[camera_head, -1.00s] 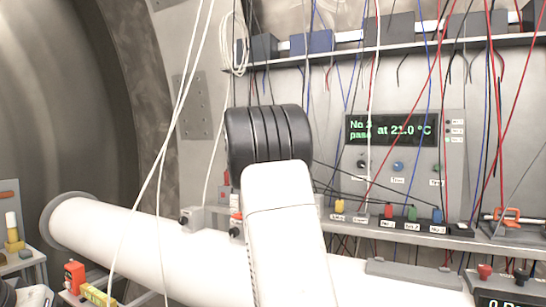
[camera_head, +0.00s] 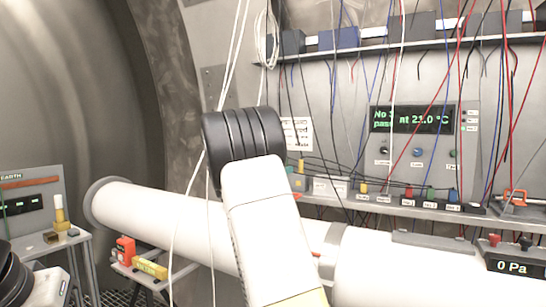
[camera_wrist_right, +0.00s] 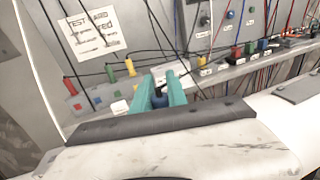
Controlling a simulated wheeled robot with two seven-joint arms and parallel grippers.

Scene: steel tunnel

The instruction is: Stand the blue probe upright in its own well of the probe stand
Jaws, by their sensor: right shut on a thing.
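In the right wrist view, my right gripper (camera_wrist_right: 161,91) has two teal fingers closed on a small dark blue piece (camera_wrist_right: 160,101), which appears to be the blue probe. The fingers hide most of it. In the head view, my right arm's white link and black joint hide this gripper. Coloured yellow, red, green and blue (camera_head: 453,195) pieces stand in a row on the wall shelf, with labels below. I cannot tell the probe stand or its empty well clearly. My left gripper is not in view.
The wall shelf (camera_head: 386,209) runs behind my right arm, below a green-lettered display (camera_head: 411,120). Loose cables hang across the shelf and wall. A thick white pipe (camera_head: 160,215) crosses in front of the shelf. A side table (camera_head: 55,243) stands at the left.

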